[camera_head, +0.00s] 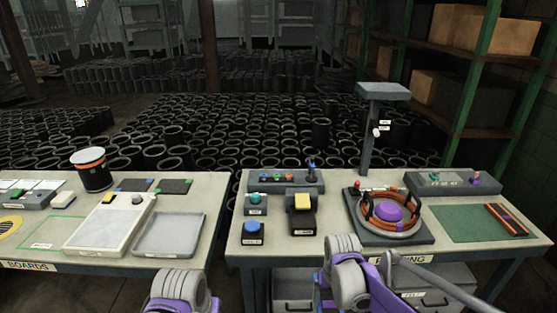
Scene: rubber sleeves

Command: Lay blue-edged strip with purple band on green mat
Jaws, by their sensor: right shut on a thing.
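The green mat (457,224) lies on the right table at its right end. A dark strip (505,219) with orange long edges and a purple patch near its front end lies on the mat's right part. A dark piece with a blue edge (135,185) lies at the back of the left table; I see no purple band on it. My right arm (350,275) stands at the bottom centre, in front of the right table. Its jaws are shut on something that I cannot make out. My left arm (183,290) shows only a grey and purple joint.
A turntable-like device (430,228) with an orange-black ring and purple dome stands left of the mat. Behind it rises a grey post (370,130). Button boxes (253,232) stand further left. A gap separates both tables. A grey tray (169,234) sits on the left table.

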